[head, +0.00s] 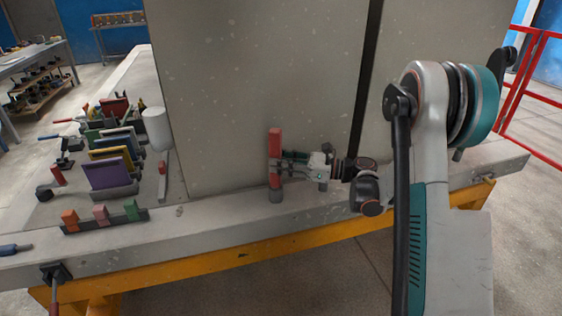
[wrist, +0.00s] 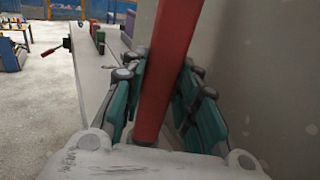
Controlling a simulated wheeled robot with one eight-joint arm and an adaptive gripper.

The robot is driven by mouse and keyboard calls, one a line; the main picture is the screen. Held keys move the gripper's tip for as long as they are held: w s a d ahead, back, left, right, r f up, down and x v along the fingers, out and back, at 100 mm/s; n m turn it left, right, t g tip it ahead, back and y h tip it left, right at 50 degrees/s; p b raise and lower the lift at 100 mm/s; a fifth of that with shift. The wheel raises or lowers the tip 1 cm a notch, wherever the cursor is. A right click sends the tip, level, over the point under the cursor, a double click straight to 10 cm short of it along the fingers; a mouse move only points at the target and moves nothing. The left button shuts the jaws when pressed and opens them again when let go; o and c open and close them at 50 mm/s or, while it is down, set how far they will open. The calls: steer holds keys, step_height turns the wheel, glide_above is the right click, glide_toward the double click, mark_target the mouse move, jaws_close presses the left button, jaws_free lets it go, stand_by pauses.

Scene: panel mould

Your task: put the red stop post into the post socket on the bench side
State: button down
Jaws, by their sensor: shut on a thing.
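The red stop post (head: 274,144) stands upright by the front face of the large grey panel, near the bench's front edge. My gripper (head: 276,165) reaches in from the right and is shut around the post. In the wrist view the red post (wrist: 168,60) passes between the two green finger pads of my gripper (wrist: 160,100). A small grey cylinder, seemingly the post socket (head: 275,195), shows directly under the post's lower end at the bench edge. I cannot tell whether the post's end is inside it or just above it.
The large grey panel (head: 260,70) stands on the bench right behind the post. On the left of the bench (head: 215,232) are coloured plates in racks (head: 105,172), a white cylinder (head: 157,128) and small coloured blocks (head: 100,213). A red railing (head: 545,95) stands at far right.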

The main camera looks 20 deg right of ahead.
steer(key=shift+f, duration=0.3)
steer(key=c, duration=1.2)
jaws_free()
steer(key=v, duration=1.2)
